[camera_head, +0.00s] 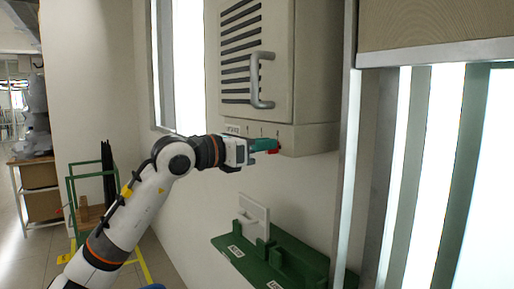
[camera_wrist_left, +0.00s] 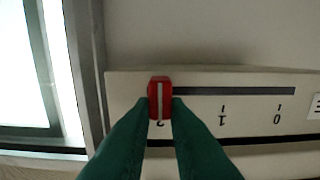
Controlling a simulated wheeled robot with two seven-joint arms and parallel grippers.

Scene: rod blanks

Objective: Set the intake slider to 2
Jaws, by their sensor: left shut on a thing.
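The intake slider is a red knob (camera_wrist_left: 160,97) with a pale line, in a dark slot (camera_wrist_left: 235,91) on the lower strip of a wall cabinet (camera_head: 288,136). In the left wrist view the marks 0, 1 and 2 appear upside down, with 2 at the left. The knob sits at the slot's left end, at the 2 mark, which is partly covered by a finger. My left gripper (camera_wrist_left: 158,108) is shut on the red knob with its green fingers. In the head view the left gripper (camera_head: 277,146) reaches the strip from the left. My right gripper is not seen.
The cabinet has a vented door with a grey handle (camera_head: 258,80) above the strip. A green shelf (camera_head: 285,262) with a white panel (camera_head: 253,214) is below. A metal frame (camera_head: 345,150) stands at the right. Open floor lies at the left.

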